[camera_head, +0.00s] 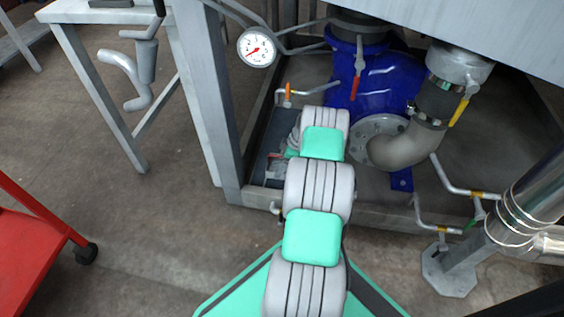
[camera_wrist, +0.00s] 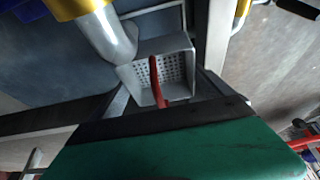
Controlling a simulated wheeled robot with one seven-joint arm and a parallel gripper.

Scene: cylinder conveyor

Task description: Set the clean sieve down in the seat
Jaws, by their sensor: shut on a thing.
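In the wrist view, a pale grey metal box shape with a perforated face, which I take to be the sieve (camera_wrist: 176,68), is just beyond my gripper (camera_wrist: 165,103). A red handle (camera_wrist: 155,78) runs from in front of the holes down to my gripper's dark edge. My gripper is shut on the sieve by this handle; the fingertips are mostly hidden behind the green and black hand. I cannot make out the seat apart from the sieve, nor whether they touch. In the head view my arm hides the sieve and the gripper.
In the head view, a blue pump (camera_head: 385,85) with a grey elbow pipe (camera_head: 400,148) stands right of my arm. A steel frame post (camera_head: 210,110) and a round gauge (camera_head: 257,47) are to the left. A red cart (camera_head: 30,240) stands at far left. Floor between is clear.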

